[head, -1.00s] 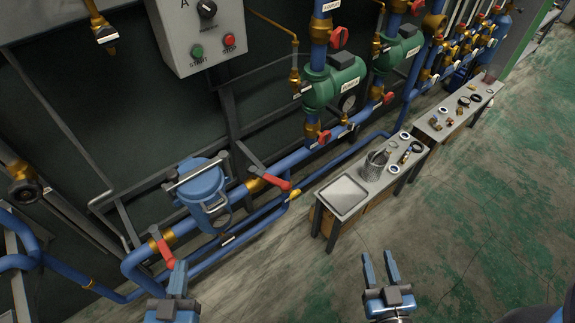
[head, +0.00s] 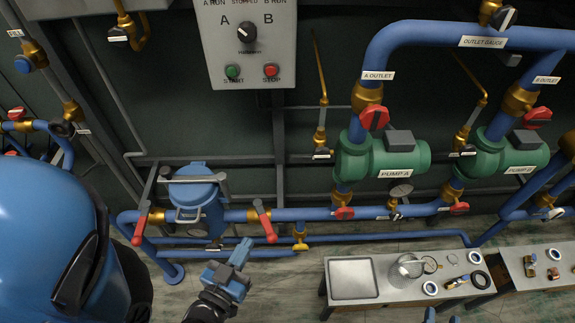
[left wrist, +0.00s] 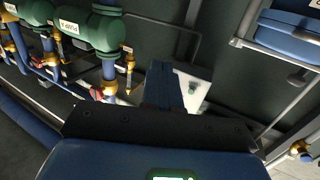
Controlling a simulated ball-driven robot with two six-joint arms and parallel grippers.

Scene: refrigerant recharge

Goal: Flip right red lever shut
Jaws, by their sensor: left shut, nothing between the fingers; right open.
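The right red lever (head: 265,222) sits on a brass valve in the blue pipe, right of the blue filter housing (head: 194,190). Its handle slants down and to the right across the pipe. My left gripper (head: 241,253) is shut and empty, just below and left of the lever's lower end, with a small gap in the picture. The left wrist view shows its closed blue fingers (left wrist: 164,88), with no red lever visible there. The left red lever (head: 141,228) hangs downward on the housing's other side. Only the open fingertips of my right gripper (head: 442,317) show at the bottom edge.
Green pump A (head: 380,158) and pump B (head: 510,150) stand to the right. A grey bench (head: 385,262) with a tray, metal jug and small parts is at the lower right. A control box (head: 246,40) hangs above.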

